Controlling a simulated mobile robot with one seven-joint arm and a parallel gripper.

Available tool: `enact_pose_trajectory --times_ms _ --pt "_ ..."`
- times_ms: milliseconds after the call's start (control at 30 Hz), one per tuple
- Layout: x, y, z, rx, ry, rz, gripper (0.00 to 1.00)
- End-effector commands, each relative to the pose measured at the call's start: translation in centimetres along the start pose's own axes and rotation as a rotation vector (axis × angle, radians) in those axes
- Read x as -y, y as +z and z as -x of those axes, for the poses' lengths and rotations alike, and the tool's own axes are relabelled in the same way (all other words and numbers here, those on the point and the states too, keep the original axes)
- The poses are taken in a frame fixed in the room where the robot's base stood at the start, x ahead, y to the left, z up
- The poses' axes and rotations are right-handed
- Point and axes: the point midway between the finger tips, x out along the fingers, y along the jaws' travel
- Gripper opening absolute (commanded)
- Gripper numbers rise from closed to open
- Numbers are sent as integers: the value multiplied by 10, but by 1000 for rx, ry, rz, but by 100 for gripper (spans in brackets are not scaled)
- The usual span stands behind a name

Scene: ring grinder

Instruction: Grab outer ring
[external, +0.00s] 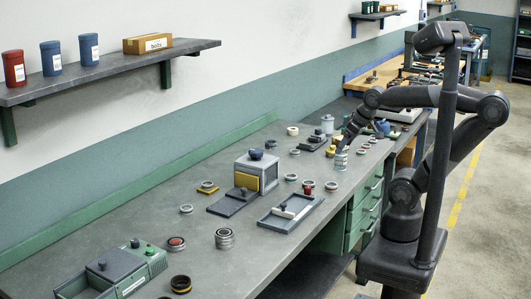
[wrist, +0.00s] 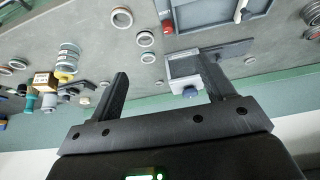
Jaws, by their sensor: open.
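Several metal rings lie on the grey bench, and I cannot tell which one is the outer ring. In the wrist view, a larger ring (wrist: 122,17) and two smaller rings (wrist: 146,38) (wrist: 148,58) lie beyond my fingertips. A ring stack (wrist: 68,55) stands to their left. In the external view, loose rings (external: 291,177) (external: 331,186) lie near the grey block and tray, and another ring stack (external: 225,238) stands nearer the front. My gripper (wrist: 164,65) is open, with nothing between its fingers.
A grey block with a blue knob (external: 269,174) stands mid-bench and also shows in the wrist view (wrist: 183,69). A shallow tray (external: 279,224) lies to its right. A green-and-grey box (external: 118,268) stands at the front left. The wall shelf (external: 103,69) holds cans and a carton.

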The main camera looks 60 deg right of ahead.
Motion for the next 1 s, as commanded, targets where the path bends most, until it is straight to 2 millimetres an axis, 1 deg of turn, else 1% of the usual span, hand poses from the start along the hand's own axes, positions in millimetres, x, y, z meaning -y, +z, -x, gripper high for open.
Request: enact_pose_trajectory --times_ms 267,367,467,667,800,867,900,1000 --pt "0 -2 0 0 0 0 77" --pt "-2 -13 1 4 4 -3 77" --pt "-8 -38 1 10 12 -10 77" --pt "-27 -109 -6 27 31 -25 77" --pt "-46 -157 -19 38 42 -34 77" --pt "-55 -177 -27 43 46 -38 77" --pt "-62 -190 -33 46 49 -42 77" --pt "-80 -221 -49 53 54 -49 77"
